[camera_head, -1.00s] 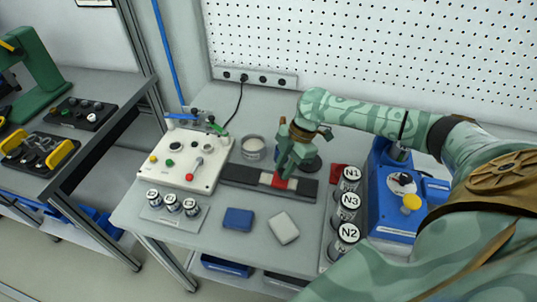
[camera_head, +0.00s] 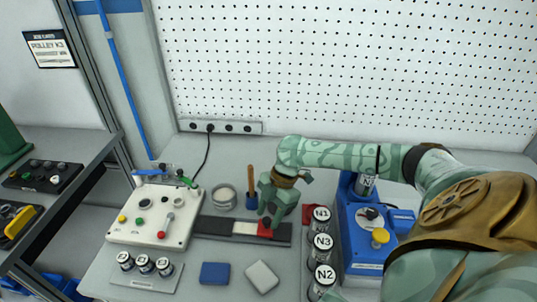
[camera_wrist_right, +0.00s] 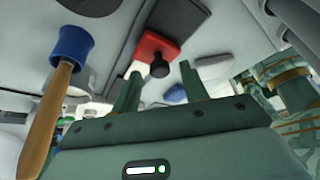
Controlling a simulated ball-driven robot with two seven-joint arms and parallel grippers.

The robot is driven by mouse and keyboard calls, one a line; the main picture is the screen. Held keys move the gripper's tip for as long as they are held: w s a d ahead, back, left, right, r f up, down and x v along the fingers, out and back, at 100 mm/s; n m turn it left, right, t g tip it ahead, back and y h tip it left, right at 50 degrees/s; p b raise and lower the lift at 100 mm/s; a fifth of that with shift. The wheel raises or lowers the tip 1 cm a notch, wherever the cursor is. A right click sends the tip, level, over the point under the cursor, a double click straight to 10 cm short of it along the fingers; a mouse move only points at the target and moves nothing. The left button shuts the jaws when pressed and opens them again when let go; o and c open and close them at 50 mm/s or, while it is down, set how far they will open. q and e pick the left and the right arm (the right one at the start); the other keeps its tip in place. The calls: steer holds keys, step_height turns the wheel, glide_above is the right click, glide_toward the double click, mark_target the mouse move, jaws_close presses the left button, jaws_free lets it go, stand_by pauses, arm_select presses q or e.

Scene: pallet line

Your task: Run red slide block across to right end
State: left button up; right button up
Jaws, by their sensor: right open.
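The red slide block (camera_head: 264,231) sits on a dark rail (camera_head: 217,226), right of the rail's middle, with a pale strip (camera_head: 245,228) to its left. Bare dark rail shows to the block's right. In the right wrist view the red block (camera_wrist_right: 152,45) carries a black knob (camera_wrist_right: 158,69). My right gripper (camera_head: 267,214) is low over the block. Its fingers (camera_wrist_right: 162,77) are apart, one on each side of the knob in the wrist view; I cannot tell whether either touches it. My left gripper is not in view.
A white control box (camera_head: 153,228) stands left of the rail. A blue cup with a wooden handle (camera_head: 251,184) stands behind it. Canisters (camera_head: 321,240) and a blue machine (camera_head: 360,254) stand to the right. A blue block (camera_head: 214,273) and a pale block (camera_head: 262,277) lie in front.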

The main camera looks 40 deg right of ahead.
steer(key=p+v, duration=0.3)
steer(key=v, duration=1.2)
steer(key=shift+r, duration=0.3)
steer(key=shift+o, duration=0.2)
